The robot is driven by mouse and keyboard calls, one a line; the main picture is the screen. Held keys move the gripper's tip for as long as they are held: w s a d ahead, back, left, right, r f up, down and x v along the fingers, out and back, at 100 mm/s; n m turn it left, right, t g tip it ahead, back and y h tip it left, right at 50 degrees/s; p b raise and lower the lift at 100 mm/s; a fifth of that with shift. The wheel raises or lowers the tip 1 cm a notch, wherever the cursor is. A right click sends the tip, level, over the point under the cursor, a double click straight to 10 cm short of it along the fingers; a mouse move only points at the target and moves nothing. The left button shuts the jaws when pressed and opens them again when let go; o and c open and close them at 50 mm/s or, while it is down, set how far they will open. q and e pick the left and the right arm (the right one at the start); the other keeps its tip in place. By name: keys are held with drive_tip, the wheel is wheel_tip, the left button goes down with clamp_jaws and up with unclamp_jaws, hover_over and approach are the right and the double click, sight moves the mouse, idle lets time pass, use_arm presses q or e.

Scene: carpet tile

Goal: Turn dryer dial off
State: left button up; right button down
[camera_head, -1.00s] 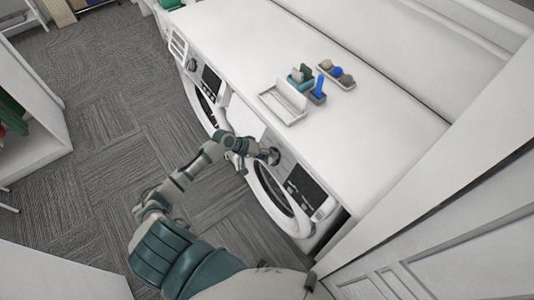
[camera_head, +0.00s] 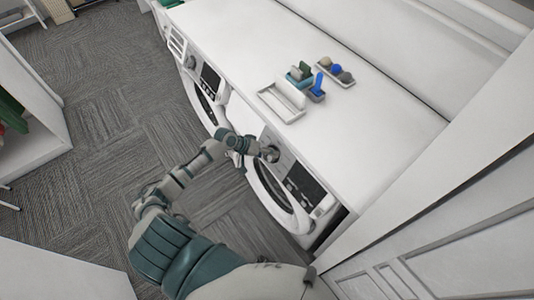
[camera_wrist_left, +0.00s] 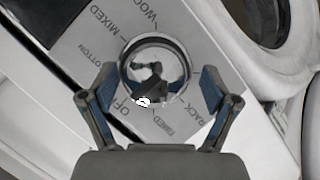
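The dryer (camera_head: 277,205) is the nearer front-loading machine under the white counter. Its round metallic dial (camera_wrist_left: 153,62) is in the upper middle of the left wrist view, and it also shows in the head view (camera_head: 270,154). Labels around it read MIXED, WOO(L), COTTON, OFF, TIMED and RACK; OFF is at its lower left, partly behind a finger. A small white mark is at the dial's lower edge; which label the dial is set to I cannot tell. My left gripper (camera_wrist_left: 159,88) is open, one finger each side of the dial, with visible gaps. My right gripper is out of view.
A second front-loading machine (camera_head: 203,97) stands farther left. The counter (camera_head: 385,125) holds a white tray (camera_head: 283,103), a small caddy (camera_head: 312,90) and a dish of balls (camera_head: 335,72). A white panel (camera_head: 440,240) rises at right. Carpet (camera_head: 110,120) is clear at left.

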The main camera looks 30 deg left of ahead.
use_arm(q)
drive_tip(key=shift+w+a+r, duration=0.1)
drive_tip(key=shift+r, duration=0.05)
drive_tip(key=v, duration=1.2)
